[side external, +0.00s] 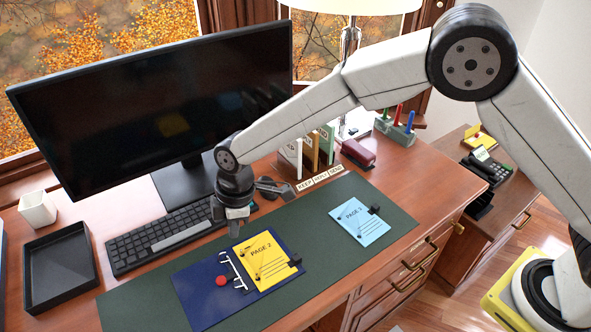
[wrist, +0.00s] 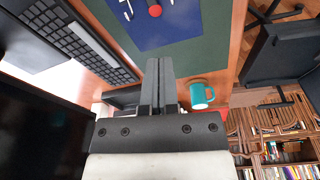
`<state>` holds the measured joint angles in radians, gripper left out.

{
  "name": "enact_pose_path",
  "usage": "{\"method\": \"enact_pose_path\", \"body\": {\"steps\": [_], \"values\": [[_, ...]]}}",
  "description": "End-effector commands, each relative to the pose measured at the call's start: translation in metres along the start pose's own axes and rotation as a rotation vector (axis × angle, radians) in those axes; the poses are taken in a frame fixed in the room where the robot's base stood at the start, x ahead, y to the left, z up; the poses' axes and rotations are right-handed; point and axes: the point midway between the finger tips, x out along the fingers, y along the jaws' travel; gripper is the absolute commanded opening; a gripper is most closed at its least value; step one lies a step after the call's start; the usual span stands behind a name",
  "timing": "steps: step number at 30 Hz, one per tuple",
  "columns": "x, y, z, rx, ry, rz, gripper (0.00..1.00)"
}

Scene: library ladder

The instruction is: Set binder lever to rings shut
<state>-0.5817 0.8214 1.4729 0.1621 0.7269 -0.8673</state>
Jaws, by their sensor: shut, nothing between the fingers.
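The blue binder (side external: 196,293) lies open on the green desk mat. Its metal ring mechanism (side external: 238,272) runs beside a yellow sheet marked PAGE 2 (side external: 266,262). A red round knob (side external: 221,281) sits on the binder left of the rings; it also shows at the top of the wrist view (wrist: 155,11) with part of the blue cover (wrist: 165,36).
A light-blue PAGE 1 sheet (side external: 360,221) lies right on the mat. The keyboard (side external: 160,238) and monitor (side external: 150,100) stand behind and left, near my gripper. A black tray (side external: 60,266) is at left. A teal mug (wrist: 198,97) shows in the wrist view. The mat's front is clear.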

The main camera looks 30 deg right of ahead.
Motion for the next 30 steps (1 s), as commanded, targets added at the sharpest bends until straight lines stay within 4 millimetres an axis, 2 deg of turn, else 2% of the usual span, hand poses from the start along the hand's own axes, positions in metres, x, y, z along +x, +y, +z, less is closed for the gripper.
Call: {"method": "enact_pose_path", "body": {"steps": [3,9,15,30], "values": [[0.015,-0.011,-0.025,-0.096,0.003,-0.021,0.00],[0.029,-0.023,-0.049,-0.196,0.007,-0.040,0.00],[0.032,-0.027,-0.055,-0.225,0.009,-0.046,0.00],[0.038,-0.027,-0.054,-0.222,0.008,-0.047,0.00]]}}
